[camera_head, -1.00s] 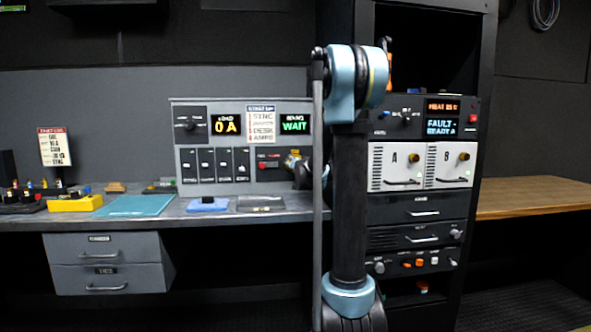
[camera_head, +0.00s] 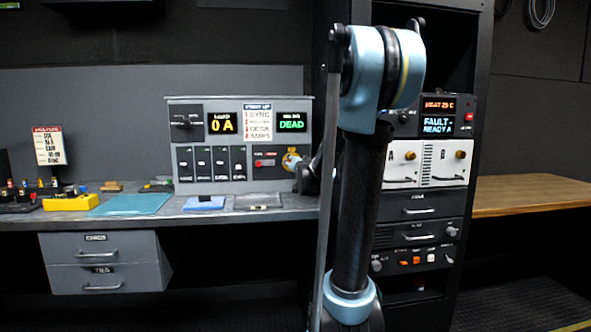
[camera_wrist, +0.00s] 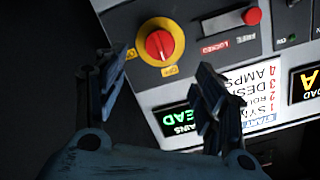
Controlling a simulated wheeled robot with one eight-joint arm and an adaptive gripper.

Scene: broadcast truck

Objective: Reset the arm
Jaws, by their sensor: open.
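My gripper (camera_wrist: 165,68) is open and empty in the wrist view, its two fingers apart. A red rotary switch (camera_wrist: 160,45) on a yellow plate lies just beyond the fingertips, and I cannot tell that either finger touches it. The mains display (camera_head: 291,123) reads DEAD and the load display (camera_head: 222,124) reads 0 A.
A dark rack (camera_head: 421,208) with white units A and B stands behind my arm, which covers part of it. The desk (camera_head: 225,217) holds a teal mat (camera_head: 130,204), a blue item (camera_head: 204,203) and a yellow block (camera_head: 70,202). A wooden bench (camera_head: 530,195) is clear at right.

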